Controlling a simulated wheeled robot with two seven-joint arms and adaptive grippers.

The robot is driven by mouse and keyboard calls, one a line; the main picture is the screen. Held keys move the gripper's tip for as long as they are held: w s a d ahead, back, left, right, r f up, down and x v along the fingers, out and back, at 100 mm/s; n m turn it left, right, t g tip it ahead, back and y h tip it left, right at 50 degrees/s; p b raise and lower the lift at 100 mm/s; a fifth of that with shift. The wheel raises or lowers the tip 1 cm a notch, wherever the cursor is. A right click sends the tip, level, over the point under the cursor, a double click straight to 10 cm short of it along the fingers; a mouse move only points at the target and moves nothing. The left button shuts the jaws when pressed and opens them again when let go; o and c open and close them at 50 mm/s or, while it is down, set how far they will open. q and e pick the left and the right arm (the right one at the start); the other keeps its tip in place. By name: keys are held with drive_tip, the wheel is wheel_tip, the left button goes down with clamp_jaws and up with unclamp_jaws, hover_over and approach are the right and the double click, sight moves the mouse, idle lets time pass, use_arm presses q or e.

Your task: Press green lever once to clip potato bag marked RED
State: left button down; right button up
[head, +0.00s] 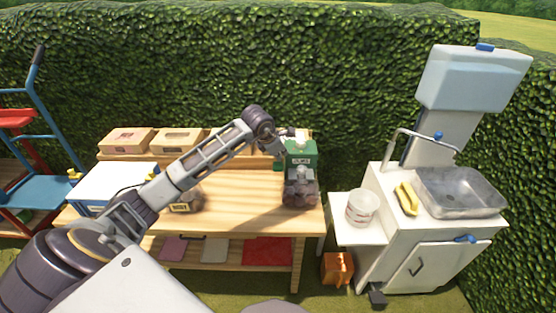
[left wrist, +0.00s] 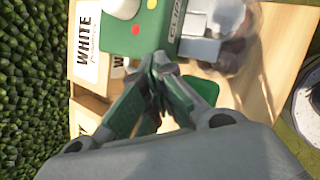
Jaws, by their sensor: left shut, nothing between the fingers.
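A green clipping machine (head: 300,152) stands at the right end of the wooden table, with a bag of dark potatoes (head: 299,190) at its front. The left wrist view shows the green machine (left wrist: 144,32) with a red and a yellow dot, and part of the bag (left wrist: 234,55). My left gripper (left wrist: 155,62) is shut and empty, its fingertips close to the machine's side; I cannot tell if they touch. A green part (left wrist: 205,90), possibly the lever, shows to the right of the fingers. A second bag (head: 184,201) with a yellow label sits on the table. My right gripper is not in view.
Cardboard boxes (head: 127,141) line the back of the table; one reads WHITE (left wrist: 88,45) in the left wrist view. A white bucket (head: 361,208) stands by the sink (head: 460,193) at right. The front middle of the table (head: 237,208) is clear. A hedge (head: 350,80) closes off the back.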

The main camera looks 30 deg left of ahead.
use_arm(q)
drive_tip(key=shift+s+f+b, duration=0.1)
drive_tip(key=shift+f+b, duration=0.2)
drive_tip(key=shift+f, duration=0.2)
idle(0.8)
drive_tip(key=shift+r, duration=0.15)
idle(0.5)
drive_tip(key=shift+w+a+r+p, duration=0.1)
drive_tip(key=shift+w+r+p, duration=0.2)
drive_tip(key=shift+r, duration=0.35)
drive_tip(key=shift+w+a+r+p, duration=0.1)
drive_tip(key=shift+r+p, duration=0.3)
drive_tip(key=shift+r, duration=0.25)
drive_tip(key=shift+w+a+r+p, duration=0.15)
drive_tip(key=shift+r+p, duration=0.25)
drive_tip(key=shift+r, duration=0.4)
drive_tip(key=shift+w+r+p, duration=0.15)
drive_tip(key=shift+r+p, duration=0.3)
drive_tip(key=shift+r, duration=0.4)
drive_tip(key=shift+w+a+r+p, duration=0.15)
drive_tip(key=shift+r+p, duration=0.25)
drive_tip(key=shift+r, duration=0.4)
